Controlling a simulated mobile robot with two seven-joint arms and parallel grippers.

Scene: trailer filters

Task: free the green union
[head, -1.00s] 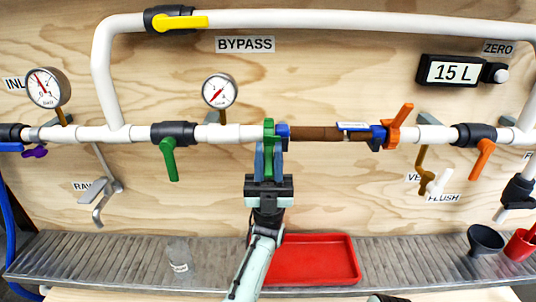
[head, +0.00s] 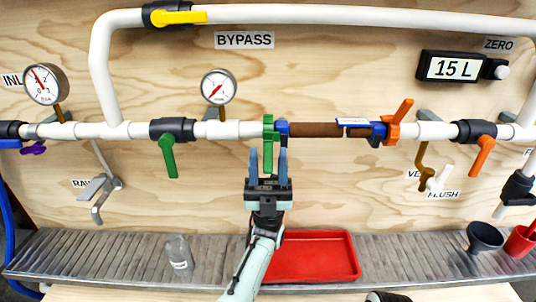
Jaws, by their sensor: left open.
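The green union (head: 268,128) sits on the pipe run, left of a blue fitting (head: 282,129) and a brown filter section (head: 315,130). Its green lever (head: 267,159) points straight down. My left gripper (head: 268,160) is open just below the union, with one blue finger on each side of the lever's lower part. I see gaps between the fingers and the lever, and nothing is held. An orange union (head: 395,125) with its lever tilted up sits at the filter's right end.
A green-handled valve (head: 168,155) hangs to the left and an orange-handled valve (head: 482,155) to the right. A red tray (head: 315,258), a clear bottle (head: 178,254) and a dark funnel (head: 485,238) stand on the metal ledge (head: 120,256) below.

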